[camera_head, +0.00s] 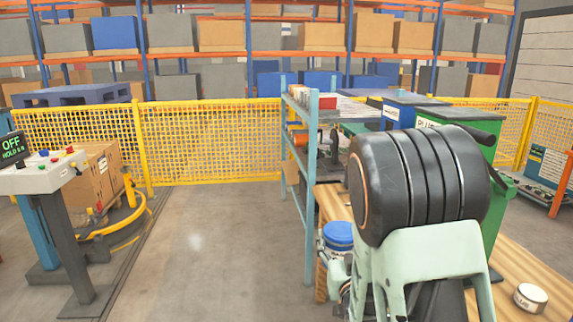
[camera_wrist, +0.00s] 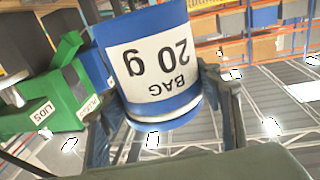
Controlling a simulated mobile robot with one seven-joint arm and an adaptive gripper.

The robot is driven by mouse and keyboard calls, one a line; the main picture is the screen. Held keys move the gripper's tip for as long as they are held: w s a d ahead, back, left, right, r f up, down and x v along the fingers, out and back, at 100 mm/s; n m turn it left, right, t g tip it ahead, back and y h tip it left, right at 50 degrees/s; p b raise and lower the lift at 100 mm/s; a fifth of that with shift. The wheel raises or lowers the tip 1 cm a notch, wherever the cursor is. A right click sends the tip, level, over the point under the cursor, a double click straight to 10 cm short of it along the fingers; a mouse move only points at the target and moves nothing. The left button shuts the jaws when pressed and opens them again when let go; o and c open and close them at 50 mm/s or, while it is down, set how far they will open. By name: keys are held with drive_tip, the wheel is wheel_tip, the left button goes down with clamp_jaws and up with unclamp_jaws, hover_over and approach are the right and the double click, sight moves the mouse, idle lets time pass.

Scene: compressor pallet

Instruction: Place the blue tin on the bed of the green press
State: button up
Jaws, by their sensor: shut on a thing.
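The blue tin (camera_wrist: 150,60) has a white label reading "BAG 20 g", upside down in the wrist view. My gripper (camera_wrist: 165,95) is shut on it, one finger on each side. In the head view the tin (camera_head: 338,236) shows low in the middle, left of my dark arm, beside the end of a wooden-topped table. My arm hides part of it and most of the gripper. I cannot make out the green press for certain in either view.
A wooden table (camera_head: 512,270) with a small white round tin (camera_head: 530,297) lies at right. Green bins (camera_head: 490,150) and a blue-framed shelf (camera_head: 309,170) stand behind it. A control console (camera_head: 38,172) and boxed pallet are left. Open floor (camera_head: 215,240) lies between, before a yellow fence (camera_head: 215,140).

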wheel_tip(320, 180, up, 14)
drive_tip(key=p, duration=1.2)
